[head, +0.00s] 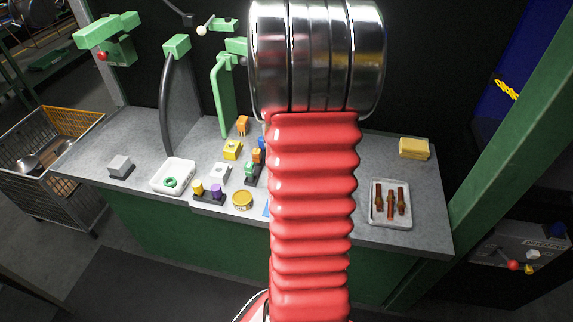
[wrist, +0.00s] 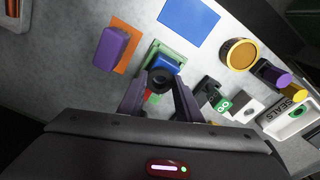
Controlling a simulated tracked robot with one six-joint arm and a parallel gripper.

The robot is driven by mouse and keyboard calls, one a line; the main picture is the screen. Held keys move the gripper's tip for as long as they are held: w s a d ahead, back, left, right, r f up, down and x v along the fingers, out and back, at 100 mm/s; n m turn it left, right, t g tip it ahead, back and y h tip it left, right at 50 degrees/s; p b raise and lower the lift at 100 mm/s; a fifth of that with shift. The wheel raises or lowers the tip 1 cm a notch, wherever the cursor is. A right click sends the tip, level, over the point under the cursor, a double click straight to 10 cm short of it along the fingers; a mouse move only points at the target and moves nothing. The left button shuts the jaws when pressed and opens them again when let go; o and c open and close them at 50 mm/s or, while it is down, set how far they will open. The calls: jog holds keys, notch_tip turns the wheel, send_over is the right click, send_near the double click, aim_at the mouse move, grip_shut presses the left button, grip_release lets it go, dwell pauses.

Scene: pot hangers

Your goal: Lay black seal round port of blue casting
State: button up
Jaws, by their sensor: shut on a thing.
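In the wrist view my gripper (wrist: 160,88) is shut on a dark ring, the black seal (wrist: 159,76), held between the fingertips. The blue casting (wrist: 166,62) sits on a green base (wrist: 180,57) just beyond the fingertips. The seal overlaps the near part of the casting in the picture; I cannot tell whether they touch. The port is not clearly visible.
A purple block (wrist: 112,46) on an orange mat (wrist: 126,37) is left of the casting. A blue mat (wrist: 189,20) is beyond it. A gold tin (wrist: 239,54) and a white SEALS tray (wrist: 290,117) are right. A tray with brown parts (head: 376,215) stands at the bench's right.

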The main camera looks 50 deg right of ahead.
jog(key=shift+f, duration=0.2)
jog(key=o, duration=1)
jog(key=shift+r, duration=0.1)
notch_tip(320, 180, up, 13)
jog(key=shift+s+a, duration=0.2)
jog(key=shift+w, duration=0.1)
dwell(0.4)
